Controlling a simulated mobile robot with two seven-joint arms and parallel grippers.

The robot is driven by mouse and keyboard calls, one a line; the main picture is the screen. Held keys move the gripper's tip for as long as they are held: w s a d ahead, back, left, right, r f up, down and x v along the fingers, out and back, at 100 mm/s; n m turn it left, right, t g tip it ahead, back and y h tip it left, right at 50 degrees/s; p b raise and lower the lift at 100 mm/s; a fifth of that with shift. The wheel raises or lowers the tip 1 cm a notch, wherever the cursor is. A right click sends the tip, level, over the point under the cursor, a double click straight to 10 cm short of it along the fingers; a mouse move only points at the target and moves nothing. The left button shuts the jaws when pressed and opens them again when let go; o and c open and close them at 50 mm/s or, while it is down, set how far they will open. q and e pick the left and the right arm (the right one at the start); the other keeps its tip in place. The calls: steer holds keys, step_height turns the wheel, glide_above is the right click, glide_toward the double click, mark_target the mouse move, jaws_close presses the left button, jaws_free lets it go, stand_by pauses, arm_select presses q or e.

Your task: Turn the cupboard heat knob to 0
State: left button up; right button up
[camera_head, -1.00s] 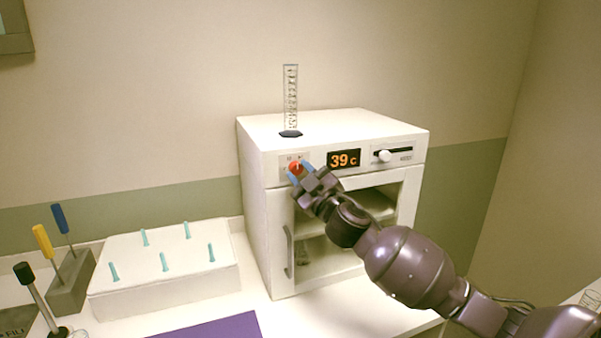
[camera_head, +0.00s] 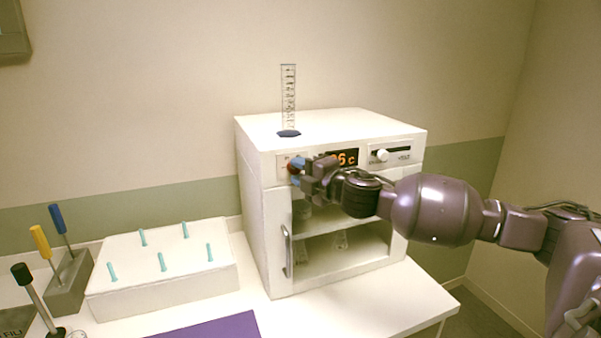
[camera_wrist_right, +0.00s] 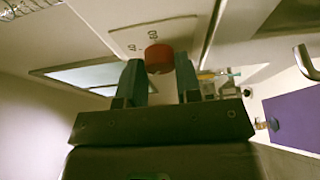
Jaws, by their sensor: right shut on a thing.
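The white cupboard (camera_head: 255,215) stands on the bench with its front panel facing me. Its red heat knob (camera_wrist_right: 159,57) sits between the blue fingertips of my right gripper (camera_wrist_right: 160,78) in the right wrist view. In the head view the right gripper (camera_head: 297,171) is shut on the knob at the panel's left, and the fingers hide most of it. The orange display (camera_head: 346,158) is partly covered by my gripper; a 6 and a "c" show, the first digit is hidden. The knob's pointer cannot be read. My left gripper is not in view.
A white slider (camera_head: 383,156) is on the panel's right. A glass cylinder (camera_head: 288,98) stands on top of the cupboard. A door handle (camera_head: 287,251) sticks out at the front. A white rack with teal pegs (camera_head: 165,290) and a purple mat (camera_head: 215,327) lie left.

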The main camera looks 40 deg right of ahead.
steer(key=shift+a+r+n+g+h, duration=0.1)
steer(key=shift+n+g+h, duration=0.35)
steer(key=shift+n, duration=0.9)
steer(key=shift+r+n+g+h, duration=0.15)
steer(key=shift+n+g, duration=0.5)
steer(key=shift+n, duration=0.7)
steer(key=shift+f, duration=0.1)
steer(key=o, duration=0.9)
steer(key=shift+s, duration=0.1)
